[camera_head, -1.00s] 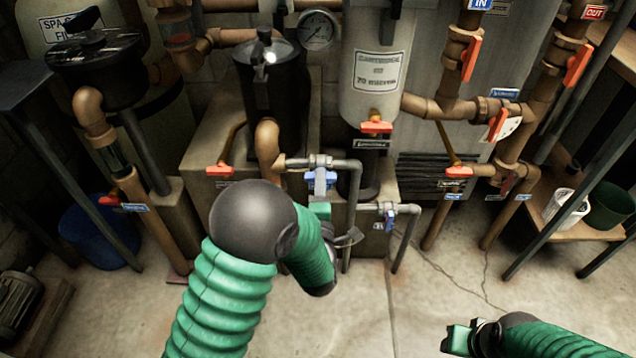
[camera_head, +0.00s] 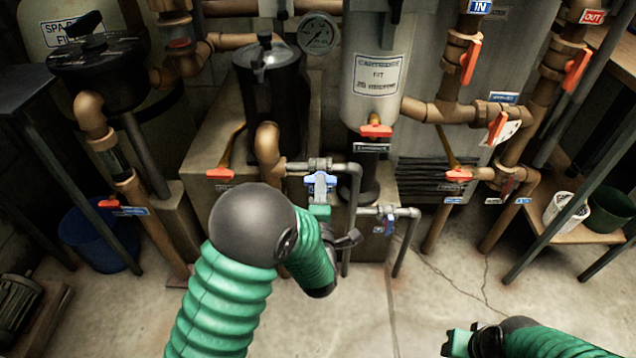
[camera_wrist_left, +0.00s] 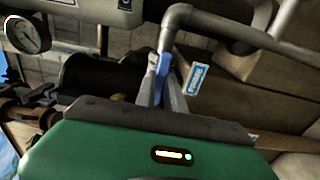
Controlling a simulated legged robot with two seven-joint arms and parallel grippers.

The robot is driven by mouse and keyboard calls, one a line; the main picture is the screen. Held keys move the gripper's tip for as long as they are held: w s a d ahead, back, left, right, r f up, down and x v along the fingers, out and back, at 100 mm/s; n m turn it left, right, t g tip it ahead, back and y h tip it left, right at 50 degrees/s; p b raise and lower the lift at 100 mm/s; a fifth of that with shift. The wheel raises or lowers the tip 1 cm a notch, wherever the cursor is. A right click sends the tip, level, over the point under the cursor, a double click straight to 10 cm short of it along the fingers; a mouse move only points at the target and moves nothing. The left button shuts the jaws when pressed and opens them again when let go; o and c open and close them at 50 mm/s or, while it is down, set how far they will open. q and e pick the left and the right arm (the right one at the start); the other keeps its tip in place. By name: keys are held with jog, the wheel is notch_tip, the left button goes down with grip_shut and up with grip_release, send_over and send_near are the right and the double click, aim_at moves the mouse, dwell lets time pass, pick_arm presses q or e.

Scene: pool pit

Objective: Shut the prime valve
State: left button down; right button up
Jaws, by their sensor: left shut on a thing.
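A small valve with a blue handle (camera_head: 320,181) sits on the grey pipe below the black canister, in the middle of the head view. My left gripper (camera_head: 320,198) reaches up to it from below, partly hidden by my own arm. In the left wrist view, the gripper's two fingers (camera_wrist_left: 163,92) are shut on the blue handle (camera_wrist_left: 162,69), one on each side of it. A blue label (camera_wrist_left: 197,79) hangs beside the handle; I cannot read its text. My right gripper (camera_head: 457,341) is low at the right, away from the pipes; its fingers are too unclear to judge.
Another blue handle (camera_head: 389,221) is on the lower grey pipe just to the right. Several orange-handled valves surround the area, including one under the cartridge filter (camera_head: 376,130). A pressure gauge (camera_head: 317,34) is above. The concrete floor (camera_head: 400,310) in front is open.

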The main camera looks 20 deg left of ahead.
pick_arm(q)
jog(key=shift+f, duration=0.1)
jog(key=m+p, duration=0.7)
jog(key=m, duration=1.1)
jog(key=shift+s+f+m+p, duration=0.1)
jog(key=shift+m+p, duration=0.2)
jog(key=shift+p, duration=0.1)
jog(key=c, duration=1.4)
grip_release()
jog(key=shift+c, duration=0.2)
jog(key=shift+o, duration=0.6)
jog(key=v, duration=0.7)
jog(key=shift+p, duration=0.4)
